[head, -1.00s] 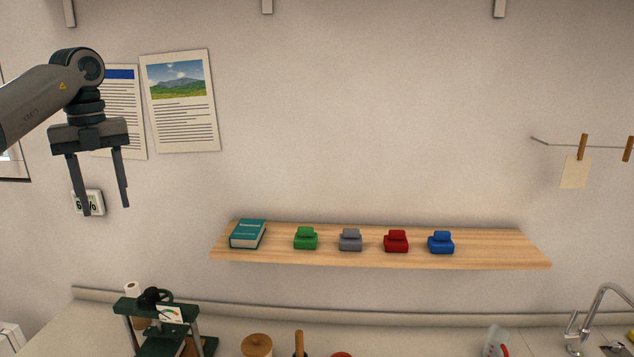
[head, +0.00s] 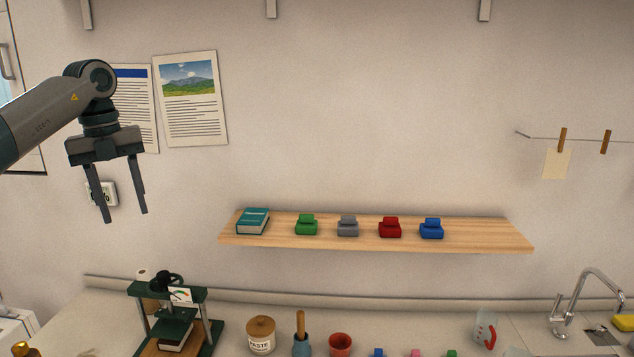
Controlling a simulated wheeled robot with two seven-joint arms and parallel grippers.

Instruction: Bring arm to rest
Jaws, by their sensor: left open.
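My left gripper (head: 122,217) hangs at the upper left of the head view, fingers pointing down. Its two fingers are apart with nothing between them. It is in front of the wall, left of the wooden shelf (head: 480,235) and overlapping a small white wall device (head: 110,188) in the picture. My left arm (head: 42,122) comes in from the left edge and covers part of a printed sheet. My right gripper is not in the view.
The shelf holds a teal book (head: 253,221) and green (head: 306,226), grey (head: 348,226), red (head: 390,228) and blue (head: 432,229) clips. Below, the counter carries a green press (head: 170,291), a paste jar (head: 261,336), a red cup (head: 340,344) and a measuring jug (head: 486,328). A tap (head: 560,312) stands right.

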